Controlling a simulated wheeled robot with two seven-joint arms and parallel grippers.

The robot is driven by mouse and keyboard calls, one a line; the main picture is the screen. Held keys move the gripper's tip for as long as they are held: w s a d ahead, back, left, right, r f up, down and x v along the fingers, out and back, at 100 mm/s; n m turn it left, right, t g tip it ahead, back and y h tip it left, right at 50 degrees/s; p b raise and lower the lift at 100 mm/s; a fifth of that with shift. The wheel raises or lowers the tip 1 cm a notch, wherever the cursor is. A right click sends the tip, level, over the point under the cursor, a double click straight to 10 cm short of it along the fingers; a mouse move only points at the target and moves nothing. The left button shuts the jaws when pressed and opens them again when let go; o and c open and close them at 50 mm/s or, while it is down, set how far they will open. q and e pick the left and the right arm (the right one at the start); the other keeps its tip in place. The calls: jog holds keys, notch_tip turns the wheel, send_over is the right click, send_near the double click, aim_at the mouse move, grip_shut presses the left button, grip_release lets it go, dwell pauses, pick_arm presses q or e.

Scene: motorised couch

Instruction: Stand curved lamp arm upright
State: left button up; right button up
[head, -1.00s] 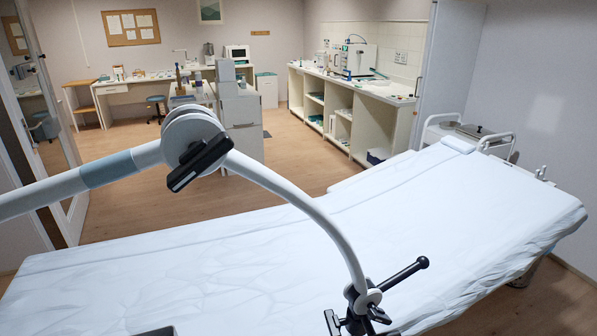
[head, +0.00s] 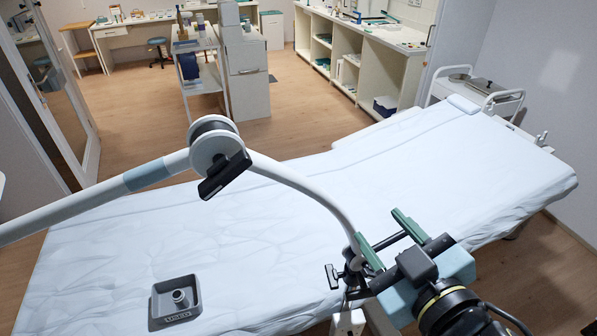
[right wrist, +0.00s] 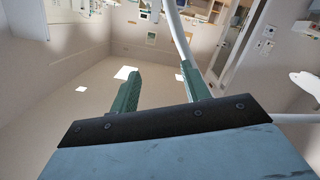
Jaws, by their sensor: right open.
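The white curved lamp arm (head: 312,190) arches in the head view from a round joint (head: 213,143) with a black knob down to a black clamp (head: 350,278) at the couch's near edge. A straight white tube with a blue-grey band (head: 147,175) runs left from the joint. My right gripper (head: 390,238) is open, its green fingers spread at the lower end of the curve. In the right wrist view the fingers (right wrist: 162,66) are apart. A white tube (right wrist: 181,38) passes close to the right fingertip; I cannot tell whether it lies between the fingers. My left gripper is not in view.
The couch (head: 440,165) with a pale sheet fills the middle. A black lever (head: 390,241) sticks out near my right gripper.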

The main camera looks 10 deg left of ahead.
aim_at(302, 186)
jog(key=w+a+r+n+y, duration=0.1)
jog(key=a+n, duration=0.1)
jog(key=a, duration=0.2)
jog(key=w+a+r+n+g+y, duration=0.1)
jog(key=a+n+y, duration=0.1)
jog(key=a, duration=0.2)
jog(key=w+a+r+n+g+y, duration=0.1)
jog(key=w+a+n+y, duration=0.1)
jog(key=a, duration=0.3)
jog(key=shift+n, duration=0.6)
jog(key=shift+w+a, duration=0.45)
jog(key=shift+c, duration=0.4)
grip_shut()
